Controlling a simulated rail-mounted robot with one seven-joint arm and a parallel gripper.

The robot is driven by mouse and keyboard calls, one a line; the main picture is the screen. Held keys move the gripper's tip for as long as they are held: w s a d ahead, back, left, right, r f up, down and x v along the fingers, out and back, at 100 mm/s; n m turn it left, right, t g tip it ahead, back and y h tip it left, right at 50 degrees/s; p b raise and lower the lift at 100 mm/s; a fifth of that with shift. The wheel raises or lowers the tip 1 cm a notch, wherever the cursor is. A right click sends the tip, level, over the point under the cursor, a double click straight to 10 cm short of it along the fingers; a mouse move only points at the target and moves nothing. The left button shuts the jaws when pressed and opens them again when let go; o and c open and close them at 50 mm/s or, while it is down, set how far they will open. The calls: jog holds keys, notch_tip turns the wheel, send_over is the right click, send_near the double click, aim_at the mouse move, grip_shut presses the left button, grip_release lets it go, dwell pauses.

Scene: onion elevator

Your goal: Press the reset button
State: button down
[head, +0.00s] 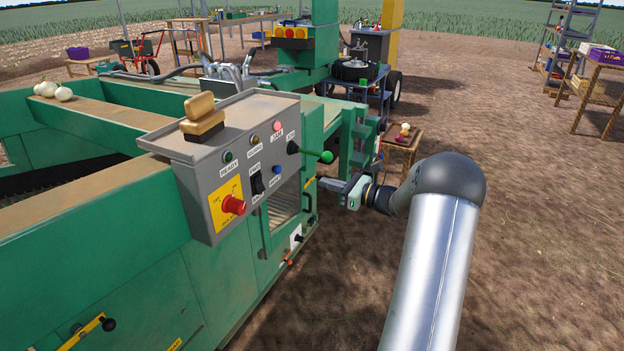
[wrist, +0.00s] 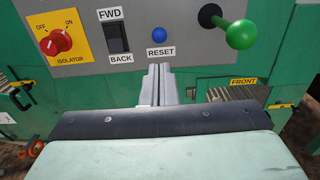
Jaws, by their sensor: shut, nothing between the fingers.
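The reset button (head: 277,171) is a small blue round button on the lower right of the grey control panel (head: 228,150). In the wrist view the button (wrist: 158,33) sits just above its RESET label (wrist: 161,51). My gripper (head: 322,183) is to the right of the panel in the head view, with its fingers pointing toward it and a gap between them. In the wrist view my gripper (wrist: 160,68) is shut and empty, its tips just below the RESET label. The button is fully visible in both views.
A lever with a green ball knob (wrist: 241,34) sticks out right of the button. A red isolator knob (wrist: 60,41) and a black FWD/BACK switch (wrist: 117,37) are to the left. Open soil is to the right.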

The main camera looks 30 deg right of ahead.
aim_at(280, 169)
jog(key=x, duration=1.3)
jog(key=shift+w+a, duration=0.5)
jog(key=shift+w, duration=0.15)
jog(key=shift+w+a+r, duration=0.1)
jog(key=shift+a+r, duration=0.1)
jog(key=shift+r, duration=0.1)
jog(key=v, duration=1.5)
jog(key=shift+w+d+f, duration=0.2)
jog(key=shift+d+f, duration=0.1)
jog(key=shift+d, duration=0.05)
